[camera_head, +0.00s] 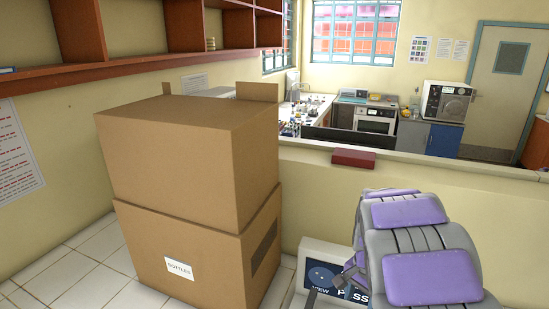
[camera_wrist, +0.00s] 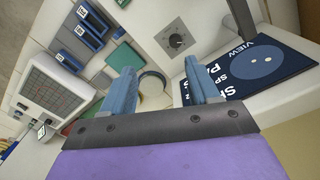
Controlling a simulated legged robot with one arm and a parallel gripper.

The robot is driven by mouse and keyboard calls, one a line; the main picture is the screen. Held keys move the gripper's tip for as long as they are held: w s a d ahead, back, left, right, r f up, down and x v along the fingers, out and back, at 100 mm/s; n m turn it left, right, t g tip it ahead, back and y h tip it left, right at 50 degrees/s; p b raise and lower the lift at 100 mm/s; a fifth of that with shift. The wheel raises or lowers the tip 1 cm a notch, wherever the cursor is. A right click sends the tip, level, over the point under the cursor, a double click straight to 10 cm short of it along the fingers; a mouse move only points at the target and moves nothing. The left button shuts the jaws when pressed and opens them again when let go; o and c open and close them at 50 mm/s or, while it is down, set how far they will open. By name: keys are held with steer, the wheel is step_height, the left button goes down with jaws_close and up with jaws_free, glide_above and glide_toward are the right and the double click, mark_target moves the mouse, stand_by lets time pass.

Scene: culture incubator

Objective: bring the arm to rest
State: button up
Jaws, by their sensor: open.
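My arm (camera_head: 420,245), grey with purple pads, stands in the right foreground of the head view. It reaches down in front of a white unit (camera_head: 311,257) with a dark blue sign and partly covers it. In the wrist view my gripper (camera_wrist: 159,85) has its two blue fingers spread apart, with nothing held between them. Beyond the fingers is a pale surface with a round, pale dish-like shape (camera_wrist: 152,88) and a green patch, both partly hidden by the left finger. I cannot tell whether the fingers touch anything.
Two stacked cardboard boxes (camera_head: 180,165) stand left of my arm. A low wall (camera_head: 400,183) with a dark red block (camera_head: 353,158) on top runs behind it. The wrist view shows a dark knob (camera_wrist: 176,41), a blue sign (camera_wrist: 262,62) and several blue labelled blocks (camera_wrist: 90,22).

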steer(key=s+a+r+n, duration=0.1)
steer(key=s+a+n, duration=0.2)
steer(key=s, duration=0.7)
steer(key=s+a+r+n+g+b, duration=0.1)
steer(key=s+a+r+n, duration=0.1)
steer(key=s, duration=0.9)
steer(key=s+a+r+n, duration=0.1)
steer(key=s+a+n, duration=0.3)
steer(key=s, duration=0.6)
steer(key=shift+s+r+n+g, duration=0.25)
steer(key=shift+r+n+g, duration=0.05)
steer(key=shift+n, duration=0.3)
